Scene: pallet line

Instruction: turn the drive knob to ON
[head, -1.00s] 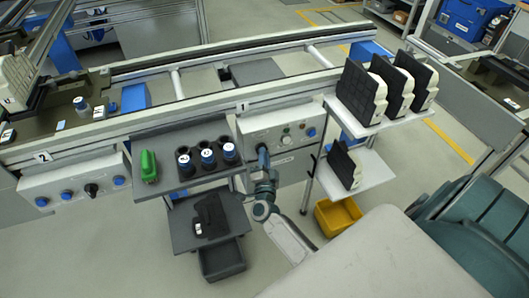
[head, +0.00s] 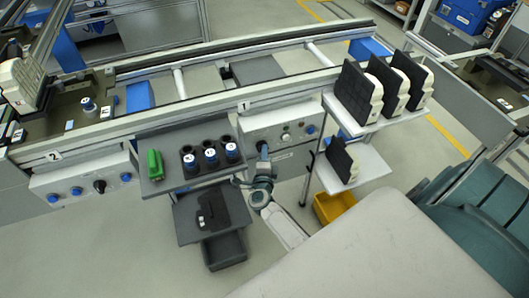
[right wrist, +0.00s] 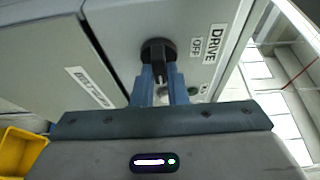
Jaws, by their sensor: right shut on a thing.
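The drive knob (right wrist: 158,48) is black and round with a raised grip bar. It sits on a grey control panel (right wrist: 120,28), beside labels reading DRIVE and OFF, in the right wrist view. My right gripper (right wrist: 161,76) has its two blue fingers on either side of the knob's grip bar and is shut on it. In the head view the right gripper (head: 262,152) is at the front of the panel (head: 255,131) marked 1, and it covers the knob. The knob's exact setting is hard to tell. My left gripper is not in view.
Left of the panel, a dark shelf holds a green object (head: 155,164) and several blue-and-white capped items (head: 210,158). At right, a white shelf (head: 370,125) carries black-faced parts above a yellow bin (head: 333,206). Another panel (head: 85,186) with a black knob is farther left.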

